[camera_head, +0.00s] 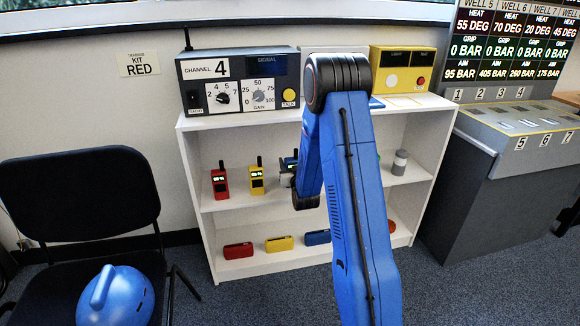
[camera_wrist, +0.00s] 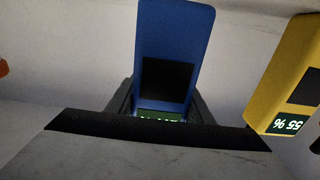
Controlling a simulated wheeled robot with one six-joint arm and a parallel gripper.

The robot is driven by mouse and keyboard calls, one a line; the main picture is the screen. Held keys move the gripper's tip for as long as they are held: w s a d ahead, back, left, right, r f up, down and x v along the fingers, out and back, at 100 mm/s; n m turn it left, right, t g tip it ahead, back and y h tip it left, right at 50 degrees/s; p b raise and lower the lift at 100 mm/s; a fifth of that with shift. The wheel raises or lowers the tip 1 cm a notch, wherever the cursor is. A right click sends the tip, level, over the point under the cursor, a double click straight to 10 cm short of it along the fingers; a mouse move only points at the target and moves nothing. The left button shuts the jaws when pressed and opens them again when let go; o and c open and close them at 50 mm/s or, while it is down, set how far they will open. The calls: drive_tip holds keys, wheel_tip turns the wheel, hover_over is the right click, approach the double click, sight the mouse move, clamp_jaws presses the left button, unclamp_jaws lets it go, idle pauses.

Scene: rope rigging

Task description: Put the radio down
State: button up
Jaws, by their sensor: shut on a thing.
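A blue radio (camera_wrist: 172,40) fills the middle of the wrist view, with a dark panel and a partly hidden green display. My gripper (camera_wrist: 162,105) is shut on it, with dark fingers at both sides. In the head view the blue radio (camera_head: 291,162) shows at the middle shelf of the white shelf unit (camera_head: 235,202), partly hidden by my blue arm. I cannot tell whether it touches the shelf. A yellow radio (camera_head: 257,178) stands left of it, and a red radio (camera_head: 219,182) stands further left. The yellow radio (camera_wrist: 285,75) reads 55 % in the wrist view.
Red (camera_head: 238,250), yellow (camera_head: 279,243) and blue (camera_head: 317,237) blocks lie on the lower shelf. A signal box (camera_head: 238,80) is on top. A chair (camera_head: 80,195) with a blue helmet (camera_head: 125,300) is at left.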

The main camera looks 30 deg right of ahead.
drive_tip(key=shift+f, duration=0.7)
drive_tip(key=shift+f, duration=0.15)
drive_tip(key=o, duration=1.4)
drive_tip(key=shift+c, duration=0.2)
